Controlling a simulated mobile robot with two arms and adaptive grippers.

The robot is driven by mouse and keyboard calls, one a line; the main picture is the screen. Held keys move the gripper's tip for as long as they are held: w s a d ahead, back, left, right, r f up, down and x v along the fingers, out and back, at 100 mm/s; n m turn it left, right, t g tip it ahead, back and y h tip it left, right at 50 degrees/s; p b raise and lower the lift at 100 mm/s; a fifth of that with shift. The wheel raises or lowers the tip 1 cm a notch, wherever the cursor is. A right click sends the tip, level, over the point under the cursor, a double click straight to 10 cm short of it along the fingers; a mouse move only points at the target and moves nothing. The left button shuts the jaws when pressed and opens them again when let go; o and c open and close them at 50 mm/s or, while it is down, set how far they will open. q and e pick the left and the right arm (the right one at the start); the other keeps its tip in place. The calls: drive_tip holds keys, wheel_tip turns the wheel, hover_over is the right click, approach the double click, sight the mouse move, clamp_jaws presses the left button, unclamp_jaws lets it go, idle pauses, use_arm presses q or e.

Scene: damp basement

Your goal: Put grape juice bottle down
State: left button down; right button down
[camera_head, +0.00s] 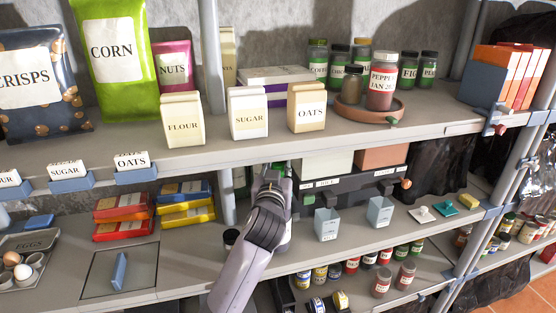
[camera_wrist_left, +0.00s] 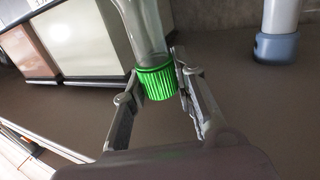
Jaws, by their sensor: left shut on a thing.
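A clear glass bottle (camera_wrist_left: 146,35) with a ribbed green cap (camera_wrist_left: 157,82) is held by my left gripper in the left wrist view. The two fingers are shut on it from both sides, near the cap. No label shows on the visible part, so I cannot tell what it contains. In the head view my left gripper (camera_head: 276,172) reaches in at the middle shelf (camera_head: 185,248), below the upper shelf's front edge. The arm hides most of the bottle there. I cannot tell if the bottle touches the shelf. My right gripper is not in view.
Two grey cups (camera_head: 326,226) stand right of my arm on the middle shelf, before a dark case (camera_head: 345,190). Stacked packets (camera_head: 124,214) lie farther left. The upper shelf edge (camera_head: 330,140) overhangs. A metal post (camera_head: 226,190) rises behind.

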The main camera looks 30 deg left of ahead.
use_arm(q)
drive_tip(key=shift+f, duration=0.55)
drive_tip(key=shift+f, duration=0.15)
drive_tip(key=c, duration=1.8)
unclamp_jaws()
drive_tip(key=shift+f, duration=0.25)
drive_tip(key=o, duration=0.3)
drive_tip(key=shift+s+d+r, duration=0.1)
drive_tip(key=shift+s, duration=0.05)
drive_tip(key=shift+o, duration=1)
drive_tip(key=shift+r, duration=0.1)
